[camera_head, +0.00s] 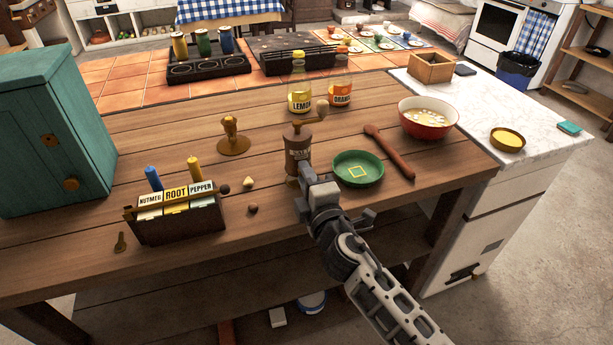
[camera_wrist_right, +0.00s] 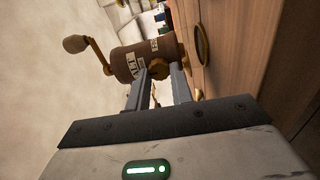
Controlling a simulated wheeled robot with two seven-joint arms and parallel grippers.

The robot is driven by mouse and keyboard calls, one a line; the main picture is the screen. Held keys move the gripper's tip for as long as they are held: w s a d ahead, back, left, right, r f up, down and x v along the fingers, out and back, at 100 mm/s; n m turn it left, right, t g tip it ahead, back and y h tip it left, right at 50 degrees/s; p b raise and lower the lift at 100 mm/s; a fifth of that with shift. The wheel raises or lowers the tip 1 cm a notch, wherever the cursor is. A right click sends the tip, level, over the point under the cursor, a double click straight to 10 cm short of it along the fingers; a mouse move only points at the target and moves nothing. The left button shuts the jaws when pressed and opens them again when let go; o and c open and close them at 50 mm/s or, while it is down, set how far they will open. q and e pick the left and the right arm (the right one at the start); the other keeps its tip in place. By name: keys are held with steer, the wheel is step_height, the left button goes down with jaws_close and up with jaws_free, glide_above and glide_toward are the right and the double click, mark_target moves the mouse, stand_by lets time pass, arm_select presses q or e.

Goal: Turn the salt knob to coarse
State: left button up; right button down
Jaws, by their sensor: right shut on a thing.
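The salt mill (camera_head: 298,150) is a brown grinder with a crank handle on top and a pale label. It stands upright on the wooden table. In the right wrist view the mill (camera_wrist_right: 170,50) lies sideways in the picture, and its small brass knob (camera_wrist_right: 158,69) sits between my fingertips. My right gripper (camera_head: 303,183) is at the near side of the mill, low on its body. The right wrist view shows its two fingers (camera_wrist_right: 161,84) shut on the knob. The knob's markings and setting cannot be read. My left gripper is in neither view.
A green dish (camera_head: 374,180) stands close right of my right gripper, with a wooden pestle-like tool (camera_head: 390,152) beside it. A spice rack (camera_head: 180,226) stands left, a brass stamp-like piece (camera_head: 232,140) behind it. Bottles (camera_head: 300,98) stand behind the mill.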

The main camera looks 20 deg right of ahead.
steer(key=shift+n, duration=0.3)
stand_by(0.4)
steer(key=c, duration=1.2)
jaws_free()
steer(key=shift+c, duration=0.2)
steer(key=shift+s, duration=0.15)
steer(key=s+b, duration=0.3)
steer(key=s, duration=1.2)
steer(key=shift+s+d, duration=0.3)
steer(key=shift+s, duration=0.05)
steer(key=shift+f, duration=0.1)
